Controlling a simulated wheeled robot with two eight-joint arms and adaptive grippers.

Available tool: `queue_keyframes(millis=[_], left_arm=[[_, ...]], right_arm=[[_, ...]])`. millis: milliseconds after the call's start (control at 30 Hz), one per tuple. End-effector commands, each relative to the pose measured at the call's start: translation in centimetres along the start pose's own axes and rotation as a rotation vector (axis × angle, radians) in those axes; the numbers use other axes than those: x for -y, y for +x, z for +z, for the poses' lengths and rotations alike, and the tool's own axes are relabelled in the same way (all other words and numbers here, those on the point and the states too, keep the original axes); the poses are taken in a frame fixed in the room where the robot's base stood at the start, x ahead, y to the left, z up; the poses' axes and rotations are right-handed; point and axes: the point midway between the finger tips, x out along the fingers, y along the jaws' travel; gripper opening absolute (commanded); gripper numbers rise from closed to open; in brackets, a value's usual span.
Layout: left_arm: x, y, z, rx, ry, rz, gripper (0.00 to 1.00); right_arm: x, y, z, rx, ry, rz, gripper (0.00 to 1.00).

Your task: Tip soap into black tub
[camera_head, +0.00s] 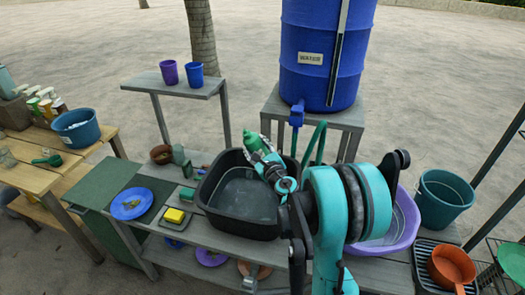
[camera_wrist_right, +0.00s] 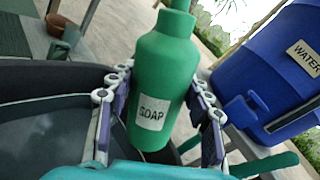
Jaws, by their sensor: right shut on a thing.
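The green soap bottle (camera_head: 252,142) is held by my right gripper (camera_head: 268,163) near the back right rim of the black tub (camera_head: 208,190). In the right wrist view the bottle (camera_wrist_right: 165,75) stands between the fingers of the gripper (camera_wrist_right: 160,115), with its white SOAP label facing the camera. Its neck points up, and in the head view it leans left. The gripper is shut on its body. The tub's inside shows a grey, smooth surface. My right arm hides part of the tub's right side. My left gripper is not in view.
A blue WATER barrel (camera_head: 322,50) with a tap stands behind. A purple basin (camera_head: 402,222) sits right of the tub, partly behind my arm. A yellow sponge (camera_head: 174,215) and a blue plate (camera_head: 131,204) lie left. A teal bucket (camera_head: 443,198) stands far right.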

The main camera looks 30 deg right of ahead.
Motion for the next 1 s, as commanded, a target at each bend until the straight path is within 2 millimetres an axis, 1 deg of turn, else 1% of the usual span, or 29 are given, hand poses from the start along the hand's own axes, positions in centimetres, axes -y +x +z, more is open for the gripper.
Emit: queue_keyframes(millis=[33, 100, 233, 367, 767, 900, 1000], left_arm=[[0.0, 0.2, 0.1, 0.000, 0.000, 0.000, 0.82], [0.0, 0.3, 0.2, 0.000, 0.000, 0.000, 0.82], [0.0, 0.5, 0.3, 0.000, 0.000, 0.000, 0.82], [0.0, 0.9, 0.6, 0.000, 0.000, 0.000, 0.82], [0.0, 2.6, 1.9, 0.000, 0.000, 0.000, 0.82], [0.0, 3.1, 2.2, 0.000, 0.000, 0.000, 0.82], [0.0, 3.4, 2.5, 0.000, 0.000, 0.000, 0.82]], right_arm=[[0.9, -0.1, -0.6, -0.008, -0.015, -0.007, 0.07], [1.5, -0.1, -1.0, -0.015, -0.037, -0.009, 0.07], [1.8, -0.1, -1.8, -0.028, -0.105, -0.009, 0.07], [1.8, -0.2, -3.3, -0.050, -0.244, -0.008, 0.07], [2.0, -0.3, -9.2, -0.143, -0.816, -0.004, 0.07], [1.6, -0.2, -9.1, -0.190, -1.127, 0.000, 0.07], [1.6, -0.2, -9.1, -0.217, -1.288, 0.000, 0.07]])
